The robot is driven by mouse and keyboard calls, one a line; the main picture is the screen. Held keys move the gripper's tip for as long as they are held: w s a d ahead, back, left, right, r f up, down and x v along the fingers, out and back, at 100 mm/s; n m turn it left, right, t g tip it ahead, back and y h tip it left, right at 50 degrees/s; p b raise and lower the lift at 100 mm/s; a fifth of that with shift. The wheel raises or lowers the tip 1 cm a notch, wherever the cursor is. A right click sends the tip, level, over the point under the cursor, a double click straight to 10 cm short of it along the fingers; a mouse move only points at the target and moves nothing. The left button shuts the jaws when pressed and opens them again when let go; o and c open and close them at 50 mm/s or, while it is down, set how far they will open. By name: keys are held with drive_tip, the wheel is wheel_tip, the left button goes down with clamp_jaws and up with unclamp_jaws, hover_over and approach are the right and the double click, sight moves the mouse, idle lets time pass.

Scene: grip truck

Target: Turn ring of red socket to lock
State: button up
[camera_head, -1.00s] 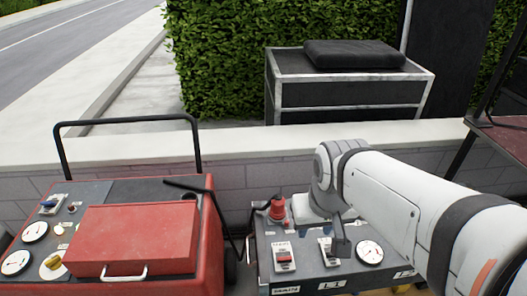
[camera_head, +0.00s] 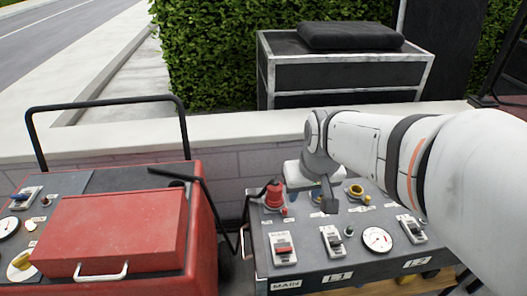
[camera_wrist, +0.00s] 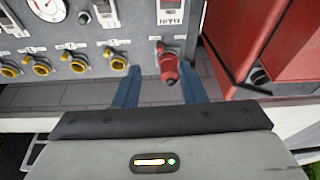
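The red socket (camera_head: 273,194) stands at the back left of the dark grey panel (camera_head: 330,272), with a red plug-like body upright in it. My gripper (camera_head: 328,195) is over the panel just right of the red socket in the head view. In the wrist view, the two blue fingers of my gripper (camera_wrist: 160,72) are apart, and the red socket (camera_wrist: 169,66) shows between their lines, closer to the right finger. No contact can be made out, and the depth between fingers and socket is unclear. The ring itself is hard to tell from the red body.
Several yellow sockets (camera_wrist: 77,66) stand in a row beside the red one. Switches and a gauge (camera_head: 377,239) are on the panel's front part. A red machine (camera_head: 115,235) with a black handle stands close on the left. A low wall (camera_head: 240,130) runs behind.

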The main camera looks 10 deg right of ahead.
drive_tip(key=t+b, duration=0.1)
drive_tip(key=b, duration=1.1)
approach(285, 209)
drive_tip(key=f, duration=0.1)
drive_tip(key=shift+n, duration=0.4)
drive_tip(key=b+x, duration=0.2)
drive_tip(key=x, duration=0.5)
drive_tip(key=shift+w+f, duration=0.25)
